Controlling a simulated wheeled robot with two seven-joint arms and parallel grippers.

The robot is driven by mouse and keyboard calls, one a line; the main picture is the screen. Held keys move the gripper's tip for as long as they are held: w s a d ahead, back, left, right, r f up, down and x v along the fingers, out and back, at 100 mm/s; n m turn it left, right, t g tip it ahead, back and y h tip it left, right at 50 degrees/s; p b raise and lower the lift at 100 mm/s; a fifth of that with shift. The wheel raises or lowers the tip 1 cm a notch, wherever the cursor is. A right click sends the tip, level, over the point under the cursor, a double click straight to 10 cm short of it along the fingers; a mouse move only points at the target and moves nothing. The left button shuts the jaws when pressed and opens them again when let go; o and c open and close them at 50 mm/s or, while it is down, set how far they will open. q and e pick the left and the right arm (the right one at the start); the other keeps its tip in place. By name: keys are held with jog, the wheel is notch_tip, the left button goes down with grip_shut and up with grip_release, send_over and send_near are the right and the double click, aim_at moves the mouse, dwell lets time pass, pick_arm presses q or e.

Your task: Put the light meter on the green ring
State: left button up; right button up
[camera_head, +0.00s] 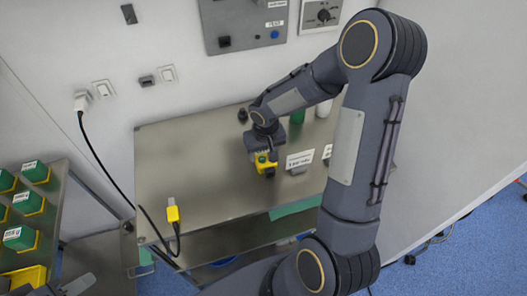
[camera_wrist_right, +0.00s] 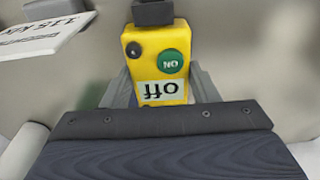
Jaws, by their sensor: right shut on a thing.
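My right gripper (camera_head: 266,153) is over the steel table and shut on a yellow box (camera_head: 263,166). In the right wrist view the yellow box (camera_wrist_right: 158,60) fills the middle, with a green ON button, a small black knob, a white "off" label and a black part at its top end. I cannot tell for certain that this box is the light meter. The grey fingers show only partly behind and beside it. I cannot make out a green ring; a green object (camera_head: 297,117) stands behind the gripper, partly hidden by my arm.
White label cards (camera_head: 300,159) stand right of the gripper. A yellow plug-like thing (camera_head: 173,213) with a black cable lies at the steel table's (camera_head: 190,165) front left. A side rack (camera_head: 50,225) holds several green-and-yellow boxes. The table's left and middle are mostly clear.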

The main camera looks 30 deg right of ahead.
jog(key=shift+f, duration=0.15)
jog(key=o, duration=0.7)
jog(key=shift+f, duration=0.1)
jog(key=o, duration=0.5)
